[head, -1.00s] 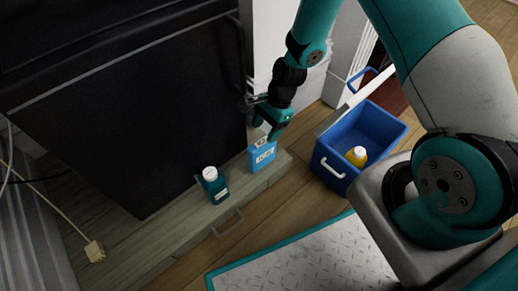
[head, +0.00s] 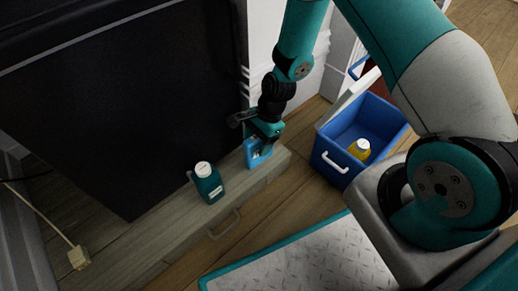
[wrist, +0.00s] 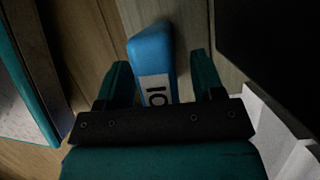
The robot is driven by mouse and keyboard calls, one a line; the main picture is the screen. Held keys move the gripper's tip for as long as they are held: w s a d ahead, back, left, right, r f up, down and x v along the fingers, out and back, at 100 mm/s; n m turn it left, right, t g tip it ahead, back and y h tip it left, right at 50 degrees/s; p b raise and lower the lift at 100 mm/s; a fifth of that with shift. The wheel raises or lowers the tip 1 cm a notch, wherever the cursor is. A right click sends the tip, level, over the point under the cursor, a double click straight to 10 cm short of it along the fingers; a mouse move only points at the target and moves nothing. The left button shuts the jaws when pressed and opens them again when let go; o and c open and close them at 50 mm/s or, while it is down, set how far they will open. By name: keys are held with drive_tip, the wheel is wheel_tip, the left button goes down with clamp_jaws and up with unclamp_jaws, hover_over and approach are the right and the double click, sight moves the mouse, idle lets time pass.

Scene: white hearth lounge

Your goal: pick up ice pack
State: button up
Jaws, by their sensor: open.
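The ice pack (head: 257,158) is a light blue block with a white label. It stands on the wooden ledge at its right end in the head view. In the wrist view the ice pack (wrist: 152,58) lies between the two teal fingers, its label partly hidden by the gripper's dark bar. My gripper (head: 262,138) is right above the ice pack and covers its top in the head view. In the wrist view my gripper (wrist: 155,82) is open, with a gap visible on each side of the pack.
A teal bottle with a white cap (head: 208,183) stands on the ledge (head: 160,225) left of the ice pack. A dark screen-like panel (head: 120,110) rises behind. A blue cooler (head: 335,162) with its lid open holds a yellow bottle (head: 360,148) at the right.

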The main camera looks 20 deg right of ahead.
drive_tip(key=shift+c, duration=0.4)
clamp_jaws()
